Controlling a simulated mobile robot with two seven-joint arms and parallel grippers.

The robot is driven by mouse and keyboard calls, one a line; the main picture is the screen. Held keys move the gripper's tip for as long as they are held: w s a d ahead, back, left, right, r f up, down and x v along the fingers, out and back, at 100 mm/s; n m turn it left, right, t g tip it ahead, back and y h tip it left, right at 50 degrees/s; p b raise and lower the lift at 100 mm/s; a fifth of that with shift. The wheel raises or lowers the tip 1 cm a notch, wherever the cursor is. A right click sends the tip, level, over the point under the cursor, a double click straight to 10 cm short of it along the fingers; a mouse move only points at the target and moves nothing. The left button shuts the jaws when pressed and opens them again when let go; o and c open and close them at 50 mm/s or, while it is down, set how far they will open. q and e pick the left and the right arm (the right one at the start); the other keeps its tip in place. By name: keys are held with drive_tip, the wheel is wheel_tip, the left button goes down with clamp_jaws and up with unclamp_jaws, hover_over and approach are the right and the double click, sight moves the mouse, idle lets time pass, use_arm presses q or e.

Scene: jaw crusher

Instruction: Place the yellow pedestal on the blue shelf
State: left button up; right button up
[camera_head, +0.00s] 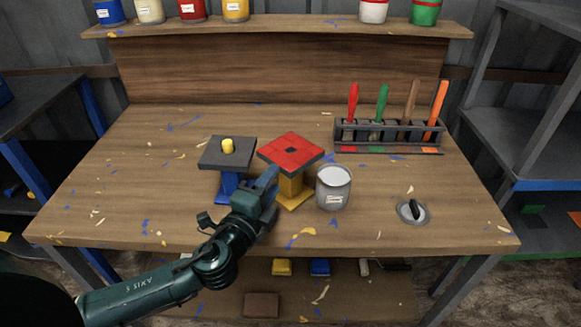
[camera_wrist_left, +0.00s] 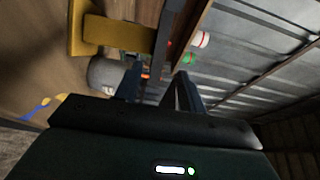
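The yellow pedestal (camera_head: 291,187) stands upright on the workbench, with a red square top (camera_head: 291,148) and a yellow base. My left gripper (camera_head: 270,182) is at its front left, just below the top plate; contact is unclear. The pedestal's yellow column (camera_wrist_left: 118,35) shows at upper left there, beyond the fingertips. A rack at right has a shelf with a blue front edge (camera_head: 545,185); a left unit has blue legs (camera_head: 36,174). My right gripper is not in view.
A blue pedestal (camera_head: 229,186) with a dark top stands left of the yellow one. A grey paint can (camera_head: 333,188) stands close at its right. A tool holder (camera_head: 388,134) is behind right. A round black-handled fitting (camera_head: 413,211) is at front right.

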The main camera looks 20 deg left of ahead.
sight(291, 173)
use_arm(q)
drive_tip(key=w, duration=0.5)
drive_tip(key=shift+d+f+p, duration=0.15)
drive_tip(key=shift+d+p, duration=0.05)
drive_tip(key=shift+p, duration=0.2)
drive_tip(key=shift+c, duration=0.3)
clamp_jaws()
